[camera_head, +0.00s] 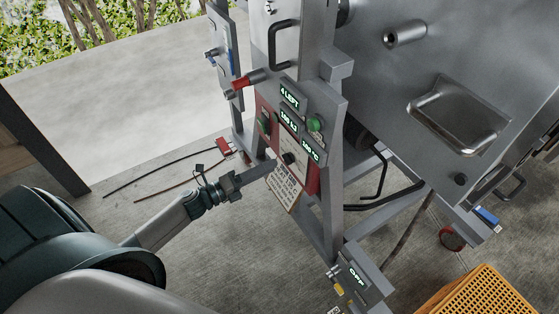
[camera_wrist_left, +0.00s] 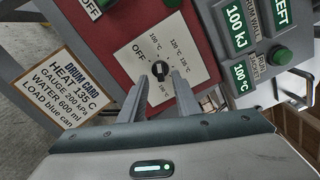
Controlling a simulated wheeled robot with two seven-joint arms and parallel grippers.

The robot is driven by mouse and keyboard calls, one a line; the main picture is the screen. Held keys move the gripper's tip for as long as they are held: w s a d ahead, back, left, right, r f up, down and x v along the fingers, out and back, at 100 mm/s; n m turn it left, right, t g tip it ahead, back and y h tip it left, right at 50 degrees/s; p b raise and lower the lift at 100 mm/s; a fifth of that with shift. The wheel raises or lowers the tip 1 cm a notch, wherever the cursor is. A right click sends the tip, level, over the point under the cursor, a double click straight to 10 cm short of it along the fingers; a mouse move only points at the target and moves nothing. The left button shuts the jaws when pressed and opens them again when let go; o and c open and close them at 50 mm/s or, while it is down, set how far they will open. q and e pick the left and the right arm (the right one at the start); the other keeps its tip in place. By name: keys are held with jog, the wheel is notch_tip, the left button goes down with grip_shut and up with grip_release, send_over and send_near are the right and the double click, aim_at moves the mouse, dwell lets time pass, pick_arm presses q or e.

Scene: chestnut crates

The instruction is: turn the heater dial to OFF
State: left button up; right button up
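The heater dial (camera_wrist_left: 160,69) is a small black knob on a white plate (camera_wrist_left: 139,68) marked OFF, 100 °C, 120 °C and higher settings. Its exact pointing direction is hard to tell. In the head view the dial (camera_head: 288,158) sits low on the red control panel (camera_head: 314,181). My left gripper (camera_head: 269,167) reaches the panel from the left. In the left wrist view the fingers of my left gripper (camera_wrist_left: 161,78) are apart, one on each side below the knob, with a gap between them. Contact cannot be told. My right gripper is not in view.
Green buttons (camera_head: 314,124) and lit displays (camera_head: 290,95) are close above the dial. A drum card (camera_wrist_left: 66,81) hangs below it. A red-handled lever (camera_head: 242,83) juts out at upper left. An orange crate (camera_head: 480,296) stands at lower right. The floor at left is mostly open.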

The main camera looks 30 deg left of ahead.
aim_at(284, 160)
pick_arm(q)
jog(key=x, duration=0.3)
jog(key=shift+w+d, duration=0.2)
jog(key=shift+w, duration=0.15)
jog(key=shift+w+d, duration=0.3)
jog(key=shift+w, duration=0.2)
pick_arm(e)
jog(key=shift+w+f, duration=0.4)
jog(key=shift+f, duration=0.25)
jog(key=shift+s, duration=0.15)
pick_arm(q)
grip_shut()
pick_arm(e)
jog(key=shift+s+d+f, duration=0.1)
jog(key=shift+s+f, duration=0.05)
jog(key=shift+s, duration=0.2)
